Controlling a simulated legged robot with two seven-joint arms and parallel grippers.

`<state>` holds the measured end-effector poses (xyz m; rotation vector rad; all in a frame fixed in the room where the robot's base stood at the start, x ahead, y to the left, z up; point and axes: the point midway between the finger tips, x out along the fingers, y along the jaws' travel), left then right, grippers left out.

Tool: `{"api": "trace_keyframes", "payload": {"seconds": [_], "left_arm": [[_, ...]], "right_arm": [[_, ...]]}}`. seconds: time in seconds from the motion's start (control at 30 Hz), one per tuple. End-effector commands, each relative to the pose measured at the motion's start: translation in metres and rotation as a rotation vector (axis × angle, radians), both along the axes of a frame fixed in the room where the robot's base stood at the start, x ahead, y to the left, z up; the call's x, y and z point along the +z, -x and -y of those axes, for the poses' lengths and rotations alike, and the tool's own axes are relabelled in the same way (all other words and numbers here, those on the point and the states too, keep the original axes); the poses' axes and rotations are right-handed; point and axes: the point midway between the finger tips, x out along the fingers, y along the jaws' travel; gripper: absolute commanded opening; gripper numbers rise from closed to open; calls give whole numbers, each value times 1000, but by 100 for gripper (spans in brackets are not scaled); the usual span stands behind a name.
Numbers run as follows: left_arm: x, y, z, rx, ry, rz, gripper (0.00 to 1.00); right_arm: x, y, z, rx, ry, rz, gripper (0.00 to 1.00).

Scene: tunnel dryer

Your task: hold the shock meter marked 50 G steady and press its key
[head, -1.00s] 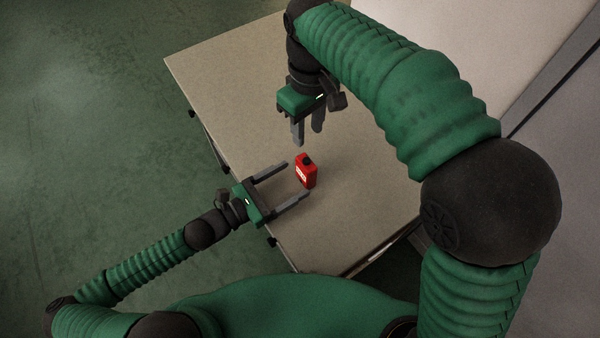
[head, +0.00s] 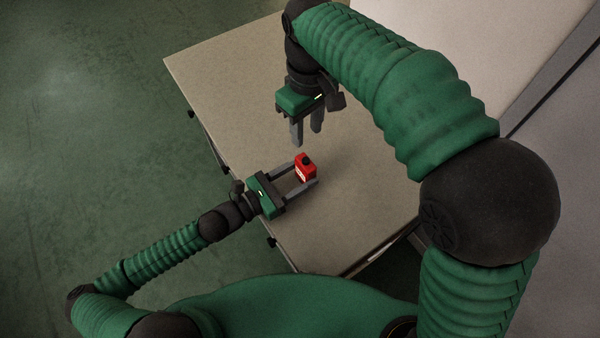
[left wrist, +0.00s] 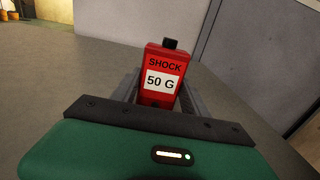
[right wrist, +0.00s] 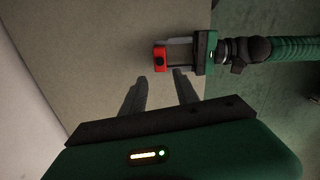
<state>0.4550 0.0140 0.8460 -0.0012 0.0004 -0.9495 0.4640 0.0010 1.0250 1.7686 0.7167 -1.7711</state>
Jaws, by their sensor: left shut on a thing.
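The shock meter (head: 302,162) is a small red box with a black key (head: 307,160) on top. It stands upright on the table, and its label in the left wrist view (left wrist: 162,82) reads SHOCK 50 G. My left gripper (head: 305,173) is shut on the meter, one finger on each side. The black key (left wrist: 170,43) stays uncovered above the fingers. My right gripper (head: 307,136) is open and empty, above the table and beyond the meter, fingers pointing down. In the right wrist view the meter (right wrist: 159,58) lies past its fingertips, apart from them.
The beige table (head: 235,90) is otherwise clear around the meter. A pale wall or panel (head: 440,25) rises along its right side. Green floor (head: 90,130) lies open to the left. In the left wrist view, orange objects (left wrist: 10,14) stand far off.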

Motion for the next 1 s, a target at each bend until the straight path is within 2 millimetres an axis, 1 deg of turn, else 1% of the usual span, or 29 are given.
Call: {"api": "trace_keyframes", "payload": {"seconds": [0.03,0.07,0.33,1.0], "left_arm": [[0,0,0,0,0,0,13],[0,0,0,0,0,0,9],[0,0,0,0,-1,-1,9],[0,0,0,0,-1,-1,9]], "right_arm": [[0,0,0,0,0,0,36],[0,0,0,0,0,0,36],[0,0,0,0,0,0,1],[0,0,0,0,0,0,0]]}}
